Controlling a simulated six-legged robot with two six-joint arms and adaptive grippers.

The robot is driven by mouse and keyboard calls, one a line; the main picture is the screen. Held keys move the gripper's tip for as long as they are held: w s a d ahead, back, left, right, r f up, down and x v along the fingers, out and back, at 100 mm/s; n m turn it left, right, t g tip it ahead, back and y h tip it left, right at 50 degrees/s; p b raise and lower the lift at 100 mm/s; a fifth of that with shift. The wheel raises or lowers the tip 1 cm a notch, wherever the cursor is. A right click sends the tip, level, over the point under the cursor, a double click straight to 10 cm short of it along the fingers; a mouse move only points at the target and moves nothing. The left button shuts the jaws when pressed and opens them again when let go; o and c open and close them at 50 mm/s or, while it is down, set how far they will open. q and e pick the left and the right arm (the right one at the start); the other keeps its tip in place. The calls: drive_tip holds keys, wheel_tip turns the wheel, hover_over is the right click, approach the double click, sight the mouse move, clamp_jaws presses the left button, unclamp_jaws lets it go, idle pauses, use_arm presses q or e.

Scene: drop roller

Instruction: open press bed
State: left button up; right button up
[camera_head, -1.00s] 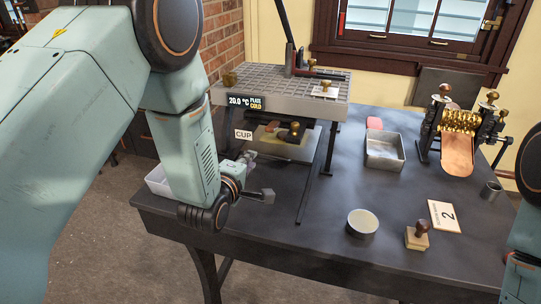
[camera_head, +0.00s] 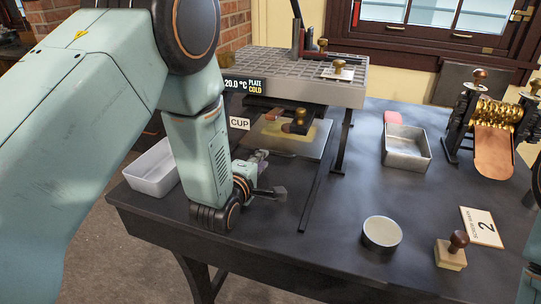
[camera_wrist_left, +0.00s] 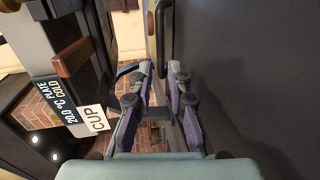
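The press (camera_head: 290,80) stands at the back left of the table, with a grey gridded top and a display reading 20.0 °C, plate cold. Below the top is a flat bed (camera_head: 268,142) with a yellowish patch and a dark, brown-ended part on it. A CUP label (camera_head: 240,123) hangs at its left. My right gripper is out of view.
A white tray (camera_head: 152,180) stands left of my left wrist. A metal tray (camera_head: 405,160), round tin (camera_head: 382,233), stamp (camera_head: 452,252) and number 2 card (camera_head: 482,227) lie to the right. A brass roller machine (camera_head: 490,115) stands at the far right. The front middle is clear.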

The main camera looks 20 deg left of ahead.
use_arm(q)
drive_tip(key=shift+w+d, duration=0.15)
drive_tip(key=shift+w, duration=0.3)
drive_tip(key=x, duration=0.3)
drive_tip(key=b+x, duration=0.1)
drive_tip(key=x, duration=0.1)
drive_tip(key=shift+f, duration=0.35)
drive_tip(key=shift+w, duration=0.15)
drive_tip(key=shift+r, duration=0.2)
drive_tip(key=shift+w+f, duration=0.1)
drive_tip(key=shift+w, duration=0.1)
clamp_jaws()
